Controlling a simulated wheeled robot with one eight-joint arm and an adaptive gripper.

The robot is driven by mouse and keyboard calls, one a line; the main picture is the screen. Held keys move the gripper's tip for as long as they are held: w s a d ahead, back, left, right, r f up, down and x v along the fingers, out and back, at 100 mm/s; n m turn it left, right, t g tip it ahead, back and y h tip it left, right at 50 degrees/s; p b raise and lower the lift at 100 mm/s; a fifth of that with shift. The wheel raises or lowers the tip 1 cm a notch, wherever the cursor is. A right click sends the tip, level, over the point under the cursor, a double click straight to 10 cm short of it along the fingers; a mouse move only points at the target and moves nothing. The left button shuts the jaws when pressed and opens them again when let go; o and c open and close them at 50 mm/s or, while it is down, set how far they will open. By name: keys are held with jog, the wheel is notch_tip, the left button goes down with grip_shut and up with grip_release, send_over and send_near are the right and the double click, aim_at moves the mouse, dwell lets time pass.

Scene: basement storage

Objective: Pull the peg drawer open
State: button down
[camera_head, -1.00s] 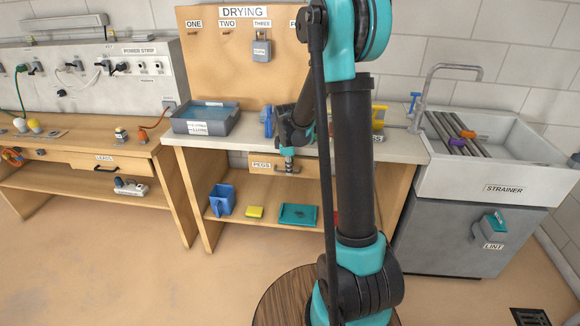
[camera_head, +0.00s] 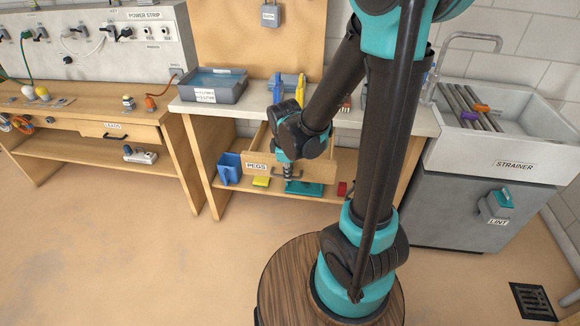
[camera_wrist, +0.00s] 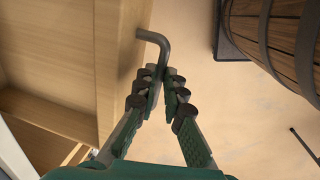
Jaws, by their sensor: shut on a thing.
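The wooden peg drawer (camera_head: 316,171) carries a "PEGS" label and stands pulled out from under the worktop. In the head view my arm covers much of it, and its contents are not clear. My gripper (camera_head: 290,178) is at the drawer's front. In the wrist view my gripper (camera_wrist: 166,74) is shut on the drawer's grey bar handle (camera_wrist: 153,38), with its fingertips closed around one end. The wooden drawer front (camera_wrist: 105,60) lies to the left of the fingers.
A blue-grey tub (camera_head: 209,88) stands on the worktop. A blue jug (camera_head: 229,168), a yellow sponge (camera_head: 261,181) and a teal tray (camera_head: 305,189) sit on the shelf below. The sink (camera_head: 505,130) is to the right. Floor in front is clear.

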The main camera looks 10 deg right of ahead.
jog(key=c, duration=1.6)
grip_release()
notch_tip(320, 180, up, 12)
jog(key=s, duration=0.2)
jog(key=shift+s+a, duration=0.15)
jog(key=shift+a, duration=0.25)
jog(key=shift+f, duration=0.1)
jog(key=s+d+f+m+t, duration=0.2)
jog(key=s+d+f+m, duration=0.5)
jog(key=m, duration=0.7)
jog(key=d+f, duration=0.2)
jog(key=d, duration=0.1)
jog(key=shift+y, duration=0.3)
